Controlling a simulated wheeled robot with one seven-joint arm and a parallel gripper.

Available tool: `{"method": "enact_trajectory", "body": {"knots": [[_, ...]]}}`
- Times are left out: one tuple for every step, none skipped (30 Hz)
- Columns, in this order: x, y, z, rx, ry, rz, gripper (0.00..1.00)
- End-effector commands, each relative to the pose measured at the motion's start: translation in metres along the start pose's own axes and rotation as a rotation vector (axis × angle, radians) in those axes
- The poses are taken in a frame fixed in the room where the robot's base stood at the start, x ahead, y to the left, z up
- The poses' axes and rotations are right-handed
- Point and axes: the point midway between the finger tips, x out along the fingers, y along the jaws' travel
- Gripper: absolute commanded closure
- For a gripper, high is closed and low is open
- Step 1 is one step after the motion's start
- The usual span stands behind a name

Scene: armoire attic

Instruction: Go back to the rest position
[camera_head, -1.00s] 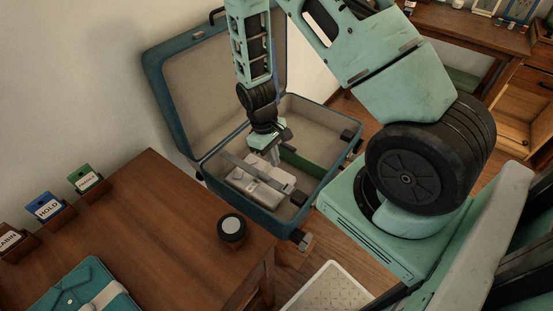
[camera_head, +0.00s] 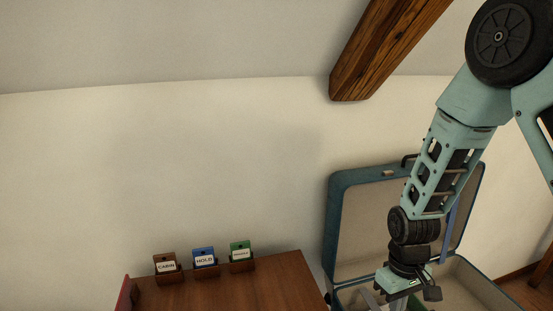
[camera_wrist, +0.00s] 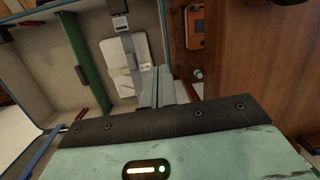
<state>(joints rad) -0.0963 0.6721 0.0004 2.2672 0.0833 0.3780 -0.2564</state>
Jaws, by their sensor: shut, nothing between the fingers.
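My gripper (camera_head: 380,297) hangs at the lower right of the head view, in front of the open suitcase lid (camera_head: 347,225). Its fingers are together and empty in the wrist view (camera_wrist: 162,84). The wrist view looks down into the suitcase, with its beige inside and a green divider (camera_wrist: 87,62). A pale packed item (camera_wrist: 118,62) lies there under a grey strap (camera_wrist: 129,50), apart from the fingers. The head view cuts off most of the suitcase base (camera_head: 465,280).
A wooden table (camera_head: 240,285) stands left of the suitcase, with brown CABIN (camera_head: 166,265), blue HOLD (camera_head: 204,257) and green (camera_head: 240,251) card holders along its back edge. A ceiling beam (camera_head: 385,45) slopes above. The wall space left of my arm is clear.

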Motion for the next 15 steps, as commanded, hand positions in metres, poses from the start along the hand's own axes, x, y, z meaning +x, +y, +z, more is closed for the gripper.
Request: {"method": "enact_trajectory", "body": {"knots": [[-0.025,-0.026,0.002,-0.038,0.027,-0.008,1.0],[-0.037,-0.04,0.004,-0.057,0.039,-0.012,1.0],[-0.052,-0.058,0.01,-0.083,0.051,-0.018,1.0],[-0.063,-0.071,0.015,-0.104,0.061,-0.02,1.0],[-0.074,-0.083,0.021,-0.123,0.069,-0.022,1.0],[-0.087,-0.1,0.03,-0.152,0.081,-0.023,1.0],[-0.097,-0.111,0.037,-0.172,0.089,-0.023,1.0],[-0.106,-0.122,0.045,-0.194,0.098,-0.022,1.0],[-0.117,-0.136,0.057,-0.221,0.108,-0.019,1.0],[-0.124,-0.145,0.066,-0.243,0.116,-0.015,1.0],[-0.131,-0.153,0.076,-0.262,0.122,-0.011,1.0],[-0.139,-0.163,0.088,-0.288,0.133,-0.004,1.0],[-0.144,-0.169,0.097,-0.306,0.138,0.002,1.0],[-0.148,-0.174,0.105,-0.321,0.146,0.008,1.0],[-0.153,-0.18,0.116,-0.341,0.151,0.016,1.0]]}}
